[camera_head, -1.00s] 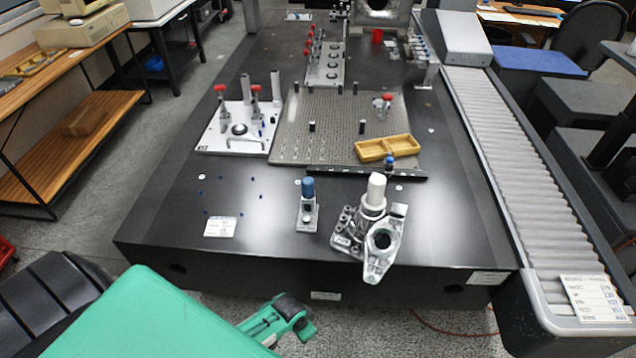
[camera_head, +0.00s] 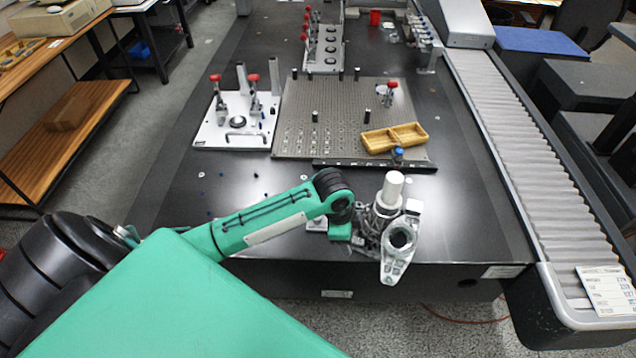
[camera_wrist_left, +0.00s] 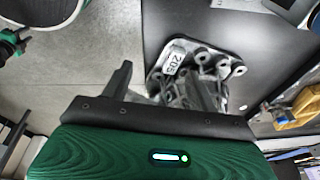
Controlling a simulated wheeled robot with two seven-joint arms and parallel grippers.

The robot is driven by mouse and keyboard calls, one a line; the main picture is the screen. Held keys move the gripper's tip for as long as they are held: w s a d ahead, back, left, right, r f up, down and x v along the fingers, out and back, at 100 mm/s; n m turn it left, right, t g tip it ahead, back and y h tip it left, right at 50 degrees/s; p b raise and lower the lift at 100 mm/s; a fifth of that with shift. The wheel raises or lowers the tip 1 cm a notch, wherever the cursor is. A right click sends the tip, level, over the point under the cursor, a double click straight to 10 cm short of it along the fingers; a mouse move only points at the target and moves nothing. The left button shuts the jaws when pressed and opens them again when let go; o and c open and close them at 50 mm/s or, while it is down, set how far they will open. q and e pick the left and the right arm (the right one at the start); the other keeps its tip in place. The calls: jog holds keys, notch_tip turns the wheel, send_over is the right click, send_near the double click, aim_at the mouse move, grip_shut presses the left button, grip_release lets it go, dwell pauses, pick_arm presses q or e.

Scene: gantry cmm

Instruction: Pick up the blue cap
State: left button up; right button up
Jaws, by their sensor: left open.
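A small blue cap (camera_head: 398,154) stands at the front edge of the perforated plate, by the yellow tray; a blue piece (camera_wrist_left: 265,105) also shows near the tray in the left wrist view. A larger blue-topped post, seen earlier on a small metal stand, is hidden behind my left arm; only a bit of the stand's base (camera_head: 316,225) shows. My left gripper (camera_wrist_left: 162,85) is open, its fingers over the grey metal casting (camera_wrist_left: 205,72), with nothing seen between them. In the head view it is mostly hidden by the wrist, left of the casting (camera_head: 398,240).
The yellow two-part tray (camera_head: 394,138) lies on the perforated plate (camera_head: 330,100). A white clamp fixture (camera_head: 238,130) stands left of it, a roller conveyor (camera_head: 520,150) runs along the right. A green and black part (camera_wrist_left: 12,45) may be my right gripper; its jaws are unclear.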

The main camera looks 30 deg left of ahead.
pick_arm(q)
jog(key=w+a+r+m+g+y, duration=0.1)
jog(key=w+a+r+m, duration=0.1)
jog(key=w+a+r, duration=0.4)
jog(key=w+a+r+m+g+y, duration=0.1)
jog(key=w+a+r+m, duration=0.15)
jog(key=a+r, duration=0.65)
jog(key=f, duration=0.6)
jog(key=shift+s+d+f+p, duration=0.2)
jog(key=shift+s+f+p, duration=0.05)
jog(key=shift+f+p, duration=0.15)
jog(key=f, duration=0.3)
jog(key=f+p, duration=0.1)
jog(key=f, duration=0.1)
jog(key=shift+w+f, duration=0.15)
jog(key=shift+w, duration=0.15)
jog(key=shift+a+f, duration=0.1)
jog(key=shift+f, duration=0.15)
pick_arm(e)
jog(key=shift+s+a+r, duration=0.2)
jog(key=shift+a+r, duration=0.4)
jog(key=shift+r, duration=0.25)
pick_arm(q)
jog(key=c, duration=0.9)
jog(key=shift+c, duration=0.7)
pick_arm(e)
jog(key=shift+d, duration=0.2)
